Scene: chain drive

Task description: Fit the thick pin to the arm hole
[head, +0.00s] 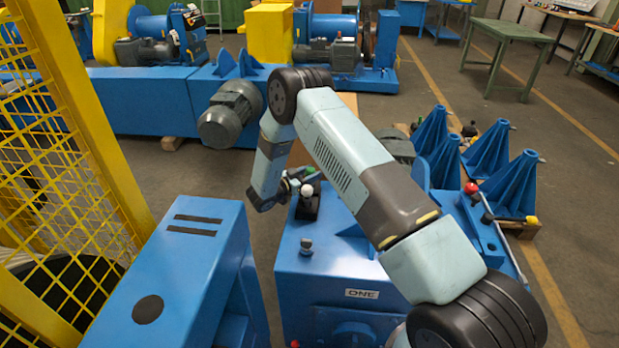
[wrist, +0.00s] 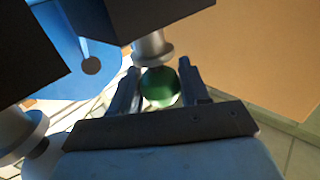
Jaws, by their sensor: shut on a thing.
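In the wrist view my gripper (wrist: 159,70) has its two fingers on either side of a round green knob (wrist: 160,88) and is shut on it. A grey metal cylinder (wrist: 152,48) lies in line with the knob, under a black block; it looks like the thick pin, but I cannot tell whether knob and cylinder are one piece. A blue plate with a dark round hole (wrist: 91,66) is at the upper left; this may be the arm hole. In the head view my gripper (head: 291,183) is above the blue ONE housing's far edge, small and partly hidden.
A blue cabinet (head: 175,275) and a yellow mesh guard (head: 70,150) stand left. Blue cone stands (head: 512,182) sit right. Another grey cylinder (wrist: 20,128) shows in the wrist view.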

